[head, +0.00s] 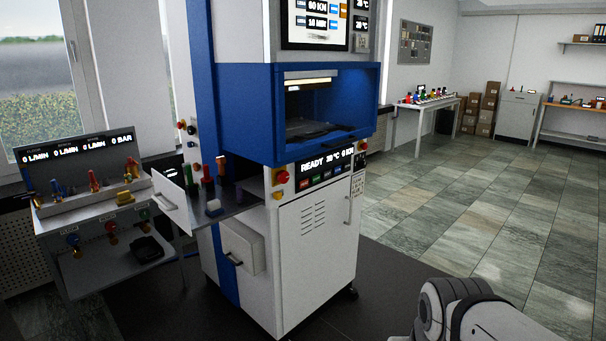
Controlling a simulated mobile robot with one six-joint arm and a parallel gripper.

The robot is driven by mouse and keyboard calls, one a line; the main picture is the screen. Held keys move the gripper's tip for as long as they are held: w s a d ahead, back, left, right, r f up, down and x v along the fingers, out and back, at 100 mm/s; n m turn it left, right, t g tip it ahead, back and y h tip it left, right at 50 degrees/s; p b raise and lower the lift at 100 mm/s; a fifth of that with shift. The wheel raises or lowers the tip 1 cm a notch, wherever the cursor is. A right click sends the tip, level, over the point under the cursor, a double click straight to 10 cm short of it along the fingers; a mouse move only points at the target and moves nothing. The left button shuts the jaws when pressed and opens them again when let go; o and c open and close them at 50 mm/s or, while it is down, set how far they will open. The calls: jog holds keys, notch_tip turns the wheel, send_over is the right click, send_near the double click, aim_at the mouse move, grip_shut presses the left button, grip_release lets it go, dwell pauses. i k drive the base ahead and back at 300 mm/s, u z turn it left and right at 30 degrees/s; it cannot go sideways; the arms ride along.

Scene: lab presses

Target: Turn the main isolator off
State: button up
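The blue and white lab press (318,235) stands in the middle of the head view. A red knob (282,177) sits on its front, left of the lit display reading READY (312,168). A small yellow part (277,196) is just below that knob. More small red and dark knobs (183,126) are on the left side of the press column. I cannot tell which of these is the main isolator, and no switch position is readable. Part of my arm (470,312) shows at the bottom right, apart from the press. My gripper is out of view.
A side shelf (245,200) with coloured handles juts from the press's left. A bench with valves and flow displays (80,145) stands further left. A grey box (241,248) sticks out low on the press. Tiled floor (480,215) is clear to the right.

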aim_at(283, 177)
jog(key=u, duration=0.4)
jog(key=i, duration=1.8)
jog(key=u, duration=0.45)
jog(key=k, duration=0.75)
jog(key=u, duration=0.2)
jog(key=i, duration=0.85)
jog(key=z, duration=0.05)
